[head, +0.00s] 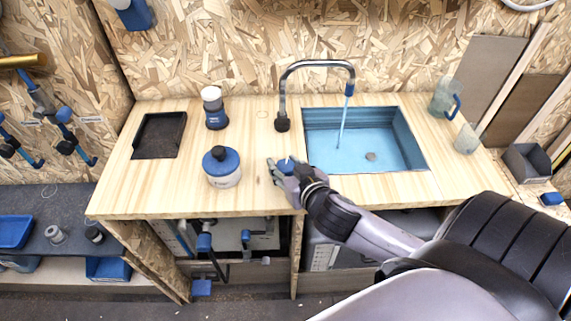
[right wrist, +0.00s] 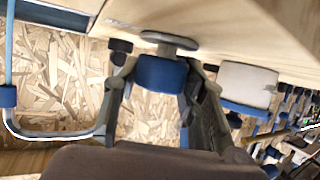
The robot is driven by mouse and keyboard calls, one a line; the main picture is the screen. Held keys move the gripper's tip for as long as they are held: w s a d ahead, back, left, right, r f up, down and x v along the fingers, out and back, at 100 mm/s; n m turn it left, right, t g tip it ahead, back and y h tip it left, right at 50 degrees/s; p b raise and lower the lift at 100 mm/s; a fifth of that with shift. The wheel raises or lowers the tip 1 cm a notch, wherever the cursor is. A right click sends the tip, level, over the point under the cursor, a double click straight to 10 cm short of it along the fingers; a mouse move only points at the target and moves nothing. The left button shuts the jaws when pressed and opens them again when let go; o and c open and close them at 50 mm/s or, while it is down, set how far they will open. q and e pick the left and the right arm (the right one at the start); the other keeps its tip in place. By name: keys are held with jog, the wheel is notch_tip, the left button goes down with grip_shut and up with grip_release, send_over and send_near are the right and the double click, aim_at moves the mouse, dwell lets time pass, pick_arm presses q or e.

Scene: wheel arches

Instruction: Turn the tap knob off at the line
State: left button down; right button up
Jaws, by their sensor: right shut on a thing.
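The blue tap knob (head: 287,165) stands on the wooden counter just left of the sink, partly hidden by my right gripper (head: 283,172). In the right wrist view the blue knob (right wrist: 160,74) sits between the two fingers of the right gripper (right wrist: 158,82), which are shut on its sides. The chrome tap (head: 318,64) arches over the blue sink (head: 365,153). A stream of water (head: 343,122) runs from its spout into the basin. I cannot make out the line. My left gripper is not in view.
A blue-lidded jar (head: 221,168) stands close left of the knob. Behind it is a blue and white bottle (head: 214,108), with a black tray (head: 159,135) further left. A clear jug (head: 445,98) and a cup (head: 467,139) stand right of the sink.

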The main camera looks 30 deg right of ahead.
jog(key=n+y+p, duration=0.2)
jog(key=shift+d+r+y, duration=0.1)
jog(key=shift+r+y, duration=0.05)
jog(key=shift+y, duration=0.25)
jog(key=shift+n+y+p, duration=0.5)
jog(key=shift+n+p, duration=0.05)
jog(key=shift+n, duration=0.15)
jog(key=o, duration=1.2)
jog(key=v, duration=1.2)
jog(key=shift+f, duration=0.25)
jog(key=shift+s, duration=0.1)
